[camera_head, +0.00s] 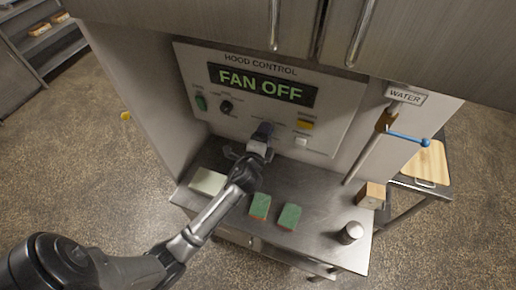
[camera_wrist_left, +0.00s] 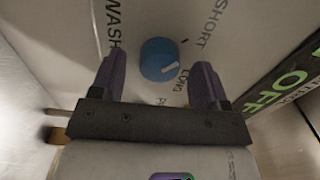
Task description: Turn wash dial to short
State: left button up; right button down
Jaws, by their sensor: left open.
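The wash dial (camera_wrist_left: 160,60) is a round blue knob on a pale panel, seen in the left wrist view. Its white pointer mark is on the lower right, towards the word LONG. The word SHORT is at the upper right, and WASH is at the left. My left gripper (camera_wrist_left: 157,75) is open, with one dark finger on each side of the dial and a gap to each. In the head view my left gripper (camera_head: 257,143) is at the lower middle of the hood control panel (camera_head: 345,110) and largely hides the dial. My right gripper is not in view.
A green FAN OFF display (camera_head: 262,85) tops the panel. A black knob (camera_head: 226,107) and a white button (camera_head: 301,142) flank the gripper. On the steel counter are a pale block (camera_head: 208,181), two green sponges (camera_head: 260,206) and a metal cylinder (camera_head: 351,232). A blue-handled water pipe (camera_head: 408,137) stands right.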

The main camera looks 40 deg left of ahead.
pick_arm(q)
jog(key=b+v, duration=0.2)
jog(key=v, duration=1.1)
jog(key=shift+f, duration=0.1)
jog(key=s+f+n+g+h, duration=0.1)
jog(key=s+f+n+g, duration=0.3)
jog(key=f+n+g, duration=0.5)
jog(key=s+d+f+n+g+h, duration=0.1)
jog(key=s+d+f+g+h, duration=0.2)
jog(key=s, duration=0.5)
jog(key=s+d+f+n+g+h, duration=0.1)
jog(key=s+d+h, duration=0.3)
jog(key=s, duration=0.5)
notch_tip(320, 180, up, 12)
jog(key=y+p, duration=0.1)
jog(key=p, duration=1.1)
jog(key=shift+s+d+r+p, duration=0.15)
jog(key=shift+s+d+p, duration=0.2)
